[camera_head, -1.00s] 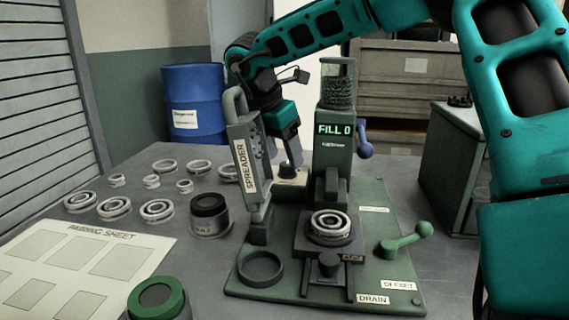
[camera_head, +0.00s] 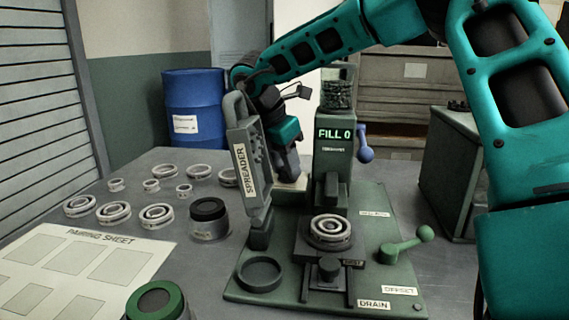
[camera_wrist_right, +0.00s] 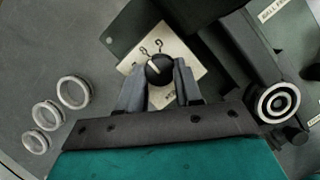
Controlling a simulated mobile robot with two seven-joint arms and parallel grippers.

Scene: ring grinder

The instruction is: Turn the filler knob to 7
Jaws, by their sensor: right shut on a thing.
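The filler knob (camera_wrist_right: 159,70) is a round black knob with a pale pointer line, on a pale dial plate (camera_wrist_right: 186,52) with dark marks, too small to read surely. My right gripper (camera_wrist_right: 160,74) is shut on the knob, one finger on each side. In the head view my right gripper (camera_head: 290,163) reaches down behind the grey spreader (camera_head: 248,165) and hides the knob there. The dark green machine column (camera_head: 333,165) has a lit display (camera_head: 334,134) reading FILL 0. My left gripper is not in view.
A ring (camera_head: 330,230) sits on the machine's front stand. A green lever (camera_head: 405,244) and a blue-knobbed lever (camera_head: 365,152) stick out at right. Several loose rings (camera_head: 114,212), a dark-lidded jar (camera_head: 209,220) and the pairing sheet (camera_head: 120,262) lie to the left.

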